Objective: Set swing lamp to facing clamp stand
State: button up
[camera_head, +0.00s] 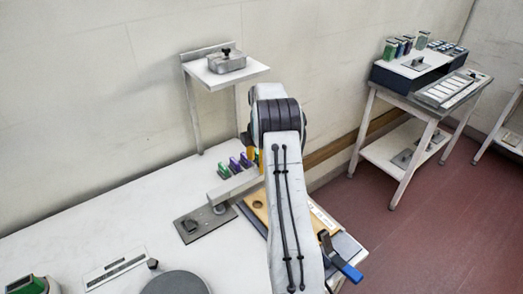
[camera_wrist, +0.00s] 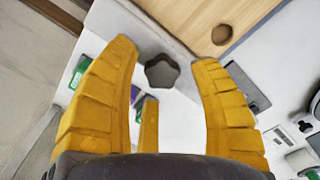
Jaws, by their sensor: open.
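A pale grey bar (camera_head: 235,187), which looks like the swing lamp's arm, stands over a dark base plate (camera_head: 205,222) on the white bench. Its far end is hidden behind my arm. In the head view my arm hides most of my gripper (camera_head: 254,156). I cannot tell which item is the clamp stand.
A wooden board with a hole (camera_head: 258,203) lies beside the bar. Green and purple blocks (camera_head: 234,165) stand behind it. A wall shelf (camera_head: 255,70) carries a metal box (camera_head: 226,61). A grey disc (camera_head: 176,283) lies in front. A trolley (camera_head: 408,150) stands right, beyond open floor.

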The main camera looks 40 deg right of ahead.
notch_tip(320, 180, up, 12)
jog(key=shift+f, duration=0.2)
dwell(0.4)
dwell(0.5)
